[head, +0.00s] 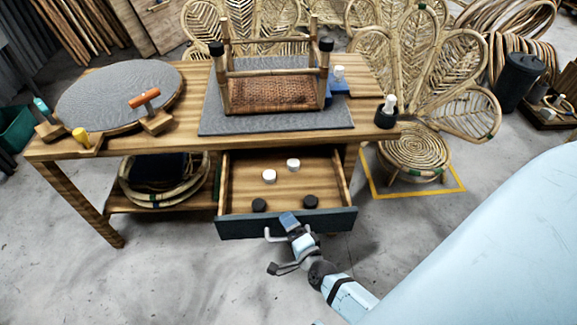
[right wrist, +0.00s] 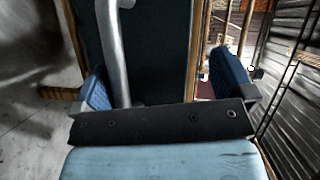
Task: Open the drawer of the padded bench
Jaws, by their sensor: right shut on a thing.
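The padded bench (head: 185,140) has a wooden top with grey pads, seen in the head view. Its drawer (head: 335,220) is pulled well out toward me, with the wooden inside showing behind a dark front panel. Two white and two black round pieces lie in it. My right gripper (head: 287,233) is at the drawer's front, shut on the drawer handle. In the right wrist view the grey metal handle (right wrist: 115,55) runs between the blue-padded fingers, nearer the left one, against the dark panel. My left gripper is not in view.
An upturned woven stool (head: 275,92) stands on the bench's grey pad (head: 215,125). A round grey pad (head: 120,90) and hand tools lie at the left. A rattan peacock chair (head: 415,155) stands at the right. Open concrete floor lies in front.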

